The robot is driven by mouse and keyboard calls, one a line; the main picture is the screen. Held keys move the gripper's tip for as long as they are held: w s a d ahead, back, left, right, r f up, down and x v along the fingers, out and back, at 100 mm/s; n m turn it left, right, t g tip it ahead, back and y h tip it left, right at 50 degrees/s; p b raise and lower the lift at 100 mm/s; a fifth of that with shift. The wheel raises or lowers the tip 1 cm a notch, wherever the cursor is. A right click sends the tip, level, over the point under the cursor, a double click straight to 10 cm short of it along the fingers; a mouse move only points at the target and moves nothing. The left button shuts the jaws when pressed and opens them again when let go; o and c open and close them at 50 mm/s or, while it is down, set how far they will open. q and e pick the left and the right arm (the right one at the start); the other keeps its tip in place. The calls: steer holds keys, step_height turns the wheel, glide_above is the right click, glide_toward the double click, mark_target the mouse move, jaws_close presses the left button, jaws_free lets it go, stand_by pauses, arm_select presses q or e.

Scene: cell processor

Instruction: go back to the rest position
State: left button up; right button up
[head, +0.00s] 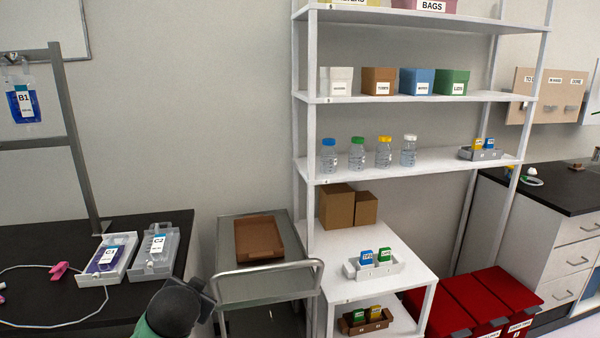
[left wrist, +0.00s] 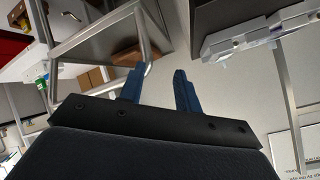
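My left arm shows at the bottom of the head view, low in front of the gap between the black bench and the cart; its fingers are not clear there. In the left wrist view my left gripper (left wrist: 160,88) has its two blue fingers spread apart with nothing between them. It is open and empty. My right gripper is in neither view.
The metal cart (head: 265,282) with a brown tray (head: 258,250) stands close to my left arm. The black bench (head: 40,235) at left holds two white trays with bags. A white shelf (head: 440,165) with bottles and boxes stands right of the cart. Red bins (head: 485,290) are at lower right.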

arm_select(q)
steer(key=s+d+f+g+h, duration=0.1)
steer(key=s+d+f+g, duration=0.2)
steer(key=s+f, duration=0.6)
steer(key=s+d+f+n+g+h+p, duration=0.1)
steer(key=s+d+f+g, duration=0.2)
steer(key=s+f, duration=0.7)
steer(key=s+d+f+n+g+h, duration=0.1)
steer(key=s+d+f+g, duration=0.2)
steer(key=s+f, duration=0.7)
steer(key=s+d, duration=0.1)
steer(key=s, duration=0.5)
steer(key=shift+s+d+f+h+p, duration=0.15)
steer(key=shift+s+d+h+p, duration=0.15)
steer(key=shift+s+h, duration=0.1)
